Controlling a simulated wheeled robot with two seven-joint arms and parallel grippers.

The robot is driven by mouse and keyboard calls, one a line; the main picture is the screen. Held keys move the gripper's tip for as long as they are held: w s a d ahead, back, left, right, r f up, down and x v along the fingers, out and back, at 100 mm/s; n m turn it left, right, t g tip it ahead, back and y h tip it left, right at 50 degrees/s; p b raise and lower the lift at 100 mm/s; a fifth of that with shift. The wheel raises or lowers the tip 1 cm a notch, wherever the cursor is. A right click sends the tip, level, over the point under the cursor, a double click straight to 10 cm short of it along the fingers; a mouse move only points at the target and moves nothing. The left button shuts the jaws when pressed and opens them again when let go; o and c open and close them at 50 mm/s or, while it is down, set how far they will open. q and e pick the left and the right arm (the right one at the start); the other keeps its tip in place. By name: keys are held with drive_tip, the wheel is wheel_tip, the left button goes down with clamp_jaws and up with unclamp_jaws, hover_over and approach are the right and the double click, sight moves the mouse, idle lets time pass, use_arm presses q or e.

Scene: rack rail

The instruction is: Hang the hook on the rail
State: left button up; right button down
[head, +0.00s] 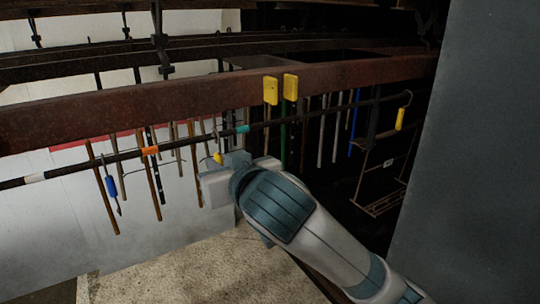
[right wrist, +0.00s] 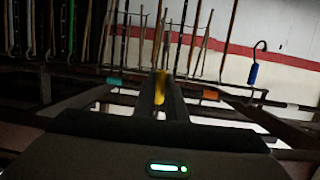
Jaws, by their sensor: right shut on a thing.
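The rail (head: 190,143) is a dark bar with white, orange and teal bands, rising from lower left to upper right. My right gripper (head: 222,160) is shut on a yellow-handled hook (head: 217,158) just below the rail, between the orange and teal bands. The handle (right wrist: 159,88) also shows between the fingers (right wrist: 160,100) in the right wrist view. The hook's thin metal part reaches up near the rail; I cannot tell whether it touches or passes over it. My left gripper is not in view.
A blue-handled hook (head: 111,186) hangs at the rail's left part; another yellow-handled hook (head: 400,118) hangs near its right end. A thick rusty beam (head: 130,110) with two yellow blocks (head: 271,90) runs above. Several long-handled tools hang behind. A grey panel (head: 475,150) stands at right.

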drive_tip(key=shift+n+y, duration=0.3)
drive_tip(key=a, duration=0.1)
drive_tip(key=a+f, duration=0.1)
drive_tip(key=s+a+p, duration=0.1)
drive_tip(key=a, duration=0.1)
drive_tip(key=shift+f, duration=0.2)
drive_tip(key=shift+w, duration=0.1)
drive_tip(key=b+x, duration=0.2)
drive_tip(key=x, duration=0.6)
idle(0.6)
drive_tip(key=shift+a+f+b, duration=0.1)
drive_tip(key=shift+f+b, duration=0.2)
drive_tip(key=shift+f, duration=0.15)
idle(0.6)
